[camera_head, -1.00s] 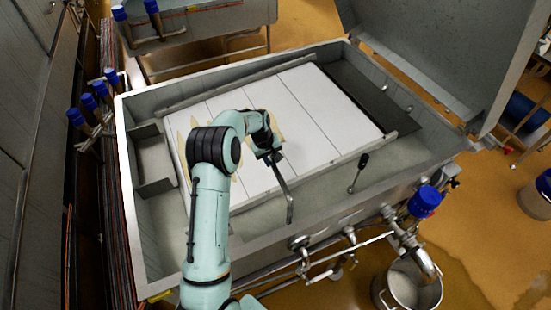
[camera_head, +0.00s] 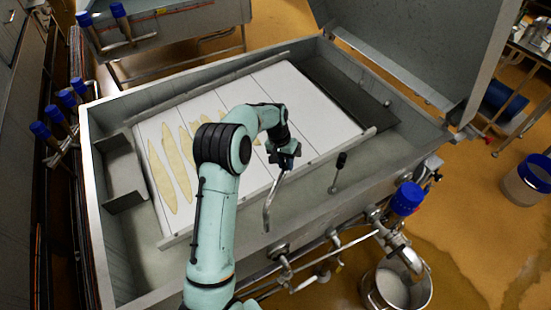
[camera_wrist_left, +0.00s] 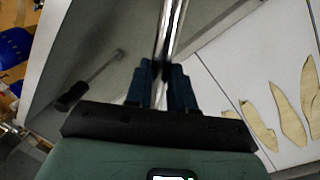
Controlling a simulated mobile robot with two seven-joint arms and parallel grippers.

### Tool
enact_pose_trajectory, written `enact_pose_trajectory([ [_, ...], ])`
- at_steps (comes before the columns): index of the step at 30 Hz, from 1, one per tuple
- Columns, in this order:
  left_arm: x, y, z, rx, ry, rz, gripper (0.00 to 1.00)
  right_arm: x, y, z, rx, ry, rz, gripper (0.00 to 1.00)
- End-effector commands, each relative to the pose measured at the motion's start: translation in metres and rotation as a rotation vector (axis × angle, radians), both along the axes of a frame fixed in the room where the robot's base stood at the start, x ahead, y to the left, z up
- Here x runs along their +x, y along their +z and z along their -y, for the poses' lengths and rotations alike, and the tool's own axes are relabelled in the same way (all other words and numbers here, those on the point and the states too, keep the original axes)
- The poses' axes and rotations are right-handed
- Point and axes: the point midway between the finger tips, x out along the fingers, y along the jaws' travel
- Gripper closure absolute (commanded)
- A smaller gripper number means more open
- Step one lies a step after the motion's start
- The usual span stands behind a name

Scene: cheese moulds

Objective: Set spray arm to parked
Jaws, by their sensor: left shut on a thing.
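The spray arm (camera_head: 270,205) looks like a thin bent metal tube over the front part of the vat. Its lower end is near the vat's front rim, and it leans up to the right. My left gripper (camera_head: 284,160) is shut on its upper end. In the left wrist view, the dark fingers (camera_wrist_left: 161,85) close around the shiny tube (camera_wrist_left: 172,30), which runs on up out of the picture. My right gripper is not in view.
The vat (camera_head: 300,220) holds white panels (camera_head: 300,110) with several pale yellow pieces (camera_head: 162,175). A black-knobbed lever (camera_head: 341,160) stands right of my gripper. A raised lid (camera_head: 420,45) is at the back right. A bucket (camera_head: 395,285) stands in front.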

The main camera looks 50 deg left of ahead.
Motion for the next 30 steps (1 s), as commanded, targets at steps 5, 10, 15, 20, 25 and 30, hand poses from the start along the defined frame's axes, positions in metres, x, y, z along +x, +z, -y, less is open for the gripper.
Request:
enact_pose_trajectory([
  [5,0.012,0.002,0.029,0.0,-0.173,0.002,1.0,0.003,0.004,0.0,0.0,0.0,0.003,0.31],
  [10,0.017,0.001,0.055,0.0,-0.327,0.001,1.0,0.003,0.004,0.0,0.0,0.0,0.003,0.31],
  [15,0.018,0.001,0.077,0.0,-0.458,0.002,1.0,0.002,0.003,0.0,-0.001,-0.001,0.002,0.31],
  [20,0.017,0.001,0.093,0.001,-0.552,0.001,1.0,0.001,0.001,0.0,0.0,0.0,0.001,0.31],
  [25,0.016,0.001,0.104,0.0,-0.617,0.001,1.0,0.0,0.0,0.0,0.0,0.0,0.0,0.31],
  [30,0.015,0.001,0.109,0.001,-0.652,0.0,1.0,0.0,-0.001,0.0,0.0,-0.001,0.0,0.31],
])
